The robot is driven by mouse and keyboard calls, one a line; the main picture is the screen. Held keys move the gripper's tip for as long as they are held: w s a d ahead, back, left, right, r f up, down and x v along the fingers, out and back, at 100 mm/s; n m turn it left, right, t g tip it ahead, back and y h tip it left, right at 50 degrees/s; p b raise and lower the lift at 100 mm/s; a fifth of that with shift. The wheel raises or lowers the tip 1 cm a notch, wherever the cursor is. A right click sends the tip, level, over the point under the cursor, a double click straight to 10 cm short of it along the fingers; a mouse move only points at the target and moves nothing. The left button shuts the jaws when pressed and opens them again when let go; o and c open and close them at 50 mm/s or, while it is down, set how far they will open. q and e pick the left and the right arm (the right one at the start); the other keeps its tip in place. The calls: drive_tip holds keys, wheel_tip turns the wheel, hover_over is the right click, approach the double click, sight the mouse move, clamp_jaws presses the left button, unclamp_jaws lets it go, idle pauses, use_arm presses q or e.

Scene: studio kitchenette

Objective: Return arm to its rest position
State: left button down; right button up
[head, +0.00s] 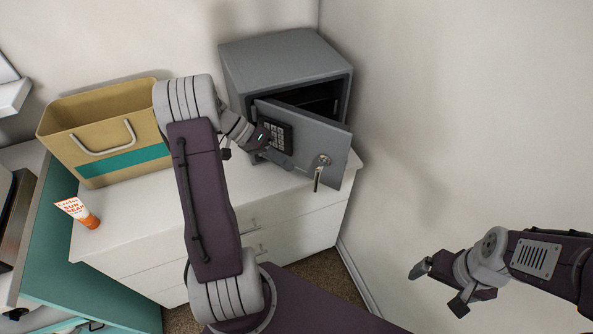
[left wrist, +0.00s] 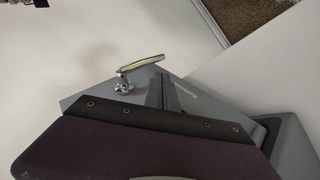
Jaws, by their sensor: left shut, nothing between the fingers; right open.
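My left gripper (head: 281,159) is at the front of the grey safe (head: 285,58), close to its partly open door (head: 335,142), just below the keypad (head: 275,133). Its fingers are shut and empty; they also show in the left wrist view (left wrist: 168,95), in front of the door with its metal handle (left wrist: 140,66). I cannot tell whether they touch the door. My left arm is stretched forward over the white dresser. My right gripper (head: 438,287) is open and empty at the lower right, in front of the bare wall.
The safe stands on the white dresser (head: 135,218). The door handle (head: 320,166) sticks out. Free room lies between the dresser and my right arm.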

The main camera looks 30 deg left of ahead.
use_arm(q)
drive_tip(key=shift+s+a+r, duration=0.1)
drive_tip(key=shift+a+r, duration=0.35)
drive_tip(key=shift+a, duration=0.05)
drive_tip(key=s+d+f+n+g+y+p, duration=0.1)
drive_tip(key=s+d+f+n+y+p, duration=0.1)
drive_tip(key=s+d+y, duration=0.7)
drive_tip(key=s+d, duration=0.2)
drive_tip(key=s, duration=0.1)
drive_tip(key=shift+s+d, duration=0.15)
drive_tip(key=shift+d, duration=0.15)
drive_tip(key=shift+s+r, duration=0.1)
drive_tip(key=c, duration=2.1)
unclamp_jaws()
drive_tip(key=shift+c, duration=0.2)
